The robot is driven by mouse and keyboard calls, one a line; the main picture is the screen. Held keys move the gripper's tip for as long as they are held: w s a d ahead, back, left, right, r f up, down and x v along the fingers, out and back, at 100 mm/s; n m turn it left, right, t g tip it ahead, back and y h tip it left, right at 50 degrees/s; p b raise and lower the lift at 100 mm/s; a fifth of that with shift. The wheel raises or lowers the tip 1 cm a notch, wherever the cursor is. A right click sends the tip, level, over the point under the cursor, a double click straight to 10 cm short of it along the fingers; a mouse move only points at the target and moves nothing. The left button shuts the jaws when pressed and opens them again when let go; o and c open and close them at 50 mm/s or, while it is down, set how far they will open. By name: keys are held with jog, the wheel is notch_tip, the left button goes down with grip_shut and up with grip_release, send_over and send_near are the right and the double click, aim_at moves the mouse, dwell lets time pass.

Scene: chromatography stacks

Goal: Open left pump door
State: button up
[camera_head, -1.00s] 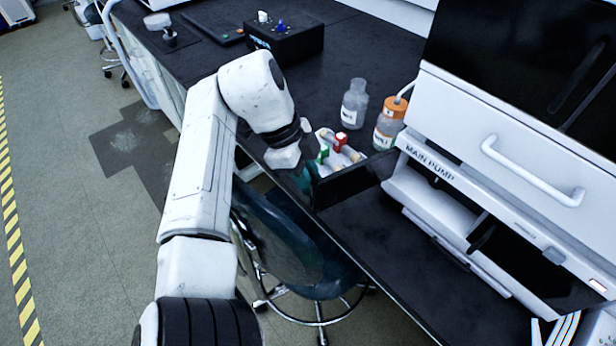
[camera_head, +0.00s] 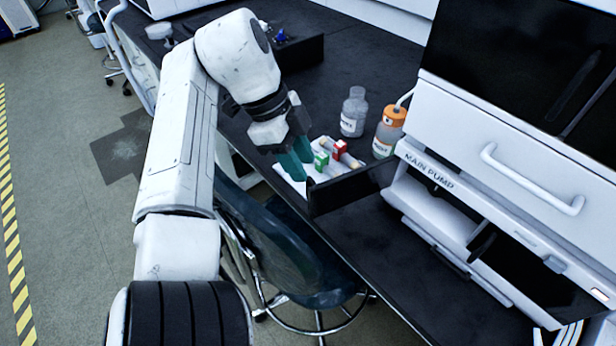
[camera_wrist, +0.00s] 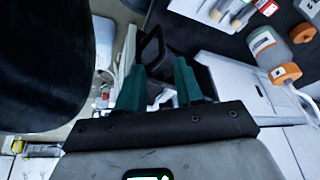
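The main pump (camera_head: 440,215) is a white unit at the right of the head view. Its left door, a dark panel (camera_head: 352,190), stands swung out from the pump's left side over the bench. My gripper (camera_head: 296,166) is just behind and above the door's free end, fingers pointing down. In the wrist view my gripper (camera_wrist: 158,78) has its two teal fingers apart. A dark frame-like piece (camera_wrist: 152,46), seemingly the door's end, shows between and beyond the fingertips. I cannot tell whether a finger touches the door.
A white tray with small red and green boxes (camera_head: 338,148) lies behind the door. A clear bottle (camera_head: 353,115) and an orange-capped bottle (camera_head: 388,130) stand close to the pump. A dark chair (camera_head: 285,255) is below the bench edge.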

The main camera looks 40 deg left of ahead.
jog(key=shift+v, duration=2.05)
jog(key=shift+s+a+f, duration=0.1)
jog(key=shift+s, duration=0.05)
